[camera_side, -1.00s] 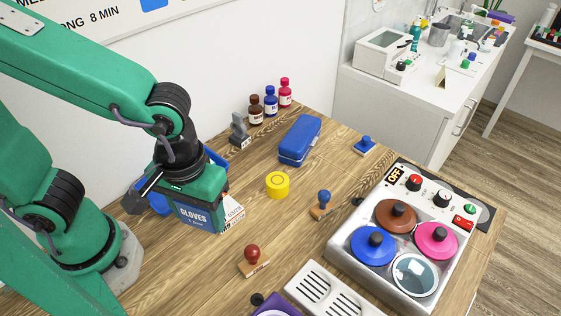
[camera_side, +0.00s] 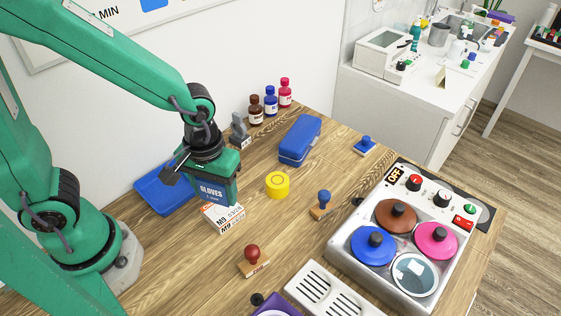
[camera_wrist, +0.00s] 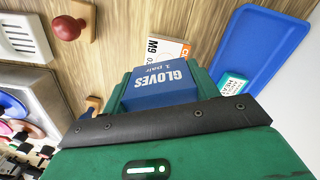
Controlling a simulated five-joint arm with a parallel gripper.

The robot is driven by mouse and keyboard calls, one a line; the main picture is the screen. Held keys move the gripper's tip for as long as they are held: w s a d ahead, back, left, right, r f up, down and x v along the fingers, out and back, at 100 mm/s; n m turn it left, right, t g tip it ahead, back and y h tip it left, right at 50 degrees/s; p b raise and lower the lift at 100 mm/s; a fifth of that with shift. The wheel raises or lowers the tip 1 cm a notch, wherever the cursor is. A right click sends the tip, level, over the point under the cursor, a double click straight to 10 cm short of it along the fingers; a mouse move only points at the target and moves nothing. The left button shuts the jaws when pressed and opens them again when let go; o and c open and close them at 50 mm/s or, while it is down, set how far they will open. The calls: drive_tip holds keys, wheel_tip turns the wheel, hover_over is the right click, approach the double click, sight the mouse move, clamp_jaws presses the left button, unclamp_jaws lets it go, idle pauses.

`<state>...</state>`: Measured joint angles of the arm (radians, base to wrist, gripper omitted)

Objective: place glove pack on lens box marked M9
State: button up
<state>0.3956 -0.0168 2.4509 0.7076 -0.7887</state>
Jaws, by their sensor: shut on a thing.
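The blue glove pack (camera_side: 215,193) is held in my green gripper (camera_side: 211,180), upright with its GLOVES label showing. The white and orange lens box marked M9 (camera_side: 224,219) lies on the wooden table just below the pack in the picture. The pack hides part of the box's top; I cannot tell whether they touch. In the wrist view, the pack (camera_wrist: 160,88) sits between the jaws of my gripper (camera_wrist: 158,95), and part of the M9 box (camera_wrist: 166,47) shows beyond it.
A blue tray (camera_side: 152,195) lies left of the M9 box; the wrist view shows a small teal and white box (camera_wrist: 232,84) at it. A yellow tape roll (camera_side: 277,186), a red-handled stamp (camera_side: 253,262) and a blue case (camera_side: 300,141) stand nearby. A panel with coloured lids (camera_side: 362,265) is at right.

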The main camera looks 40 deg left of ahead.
sight(222, 208)
drive_tip(key=shift+w+a+f, duration=0.55)
drive_tip(key=shift+w+a, duration=0.05)
drive_tip(key=shift+w, duration=0.1)
drive_tip(key=shift+f, duration=0.15)
drive_tip(key=shift+f, duration=1.85)
drive_tip(key=shift+f, duration=0.15)
drive_tip(key=o, duration=0.9)
drive_tip(key=shift+o, duration=0.2)
drive_tip(key=shift+r, duration=0.2)
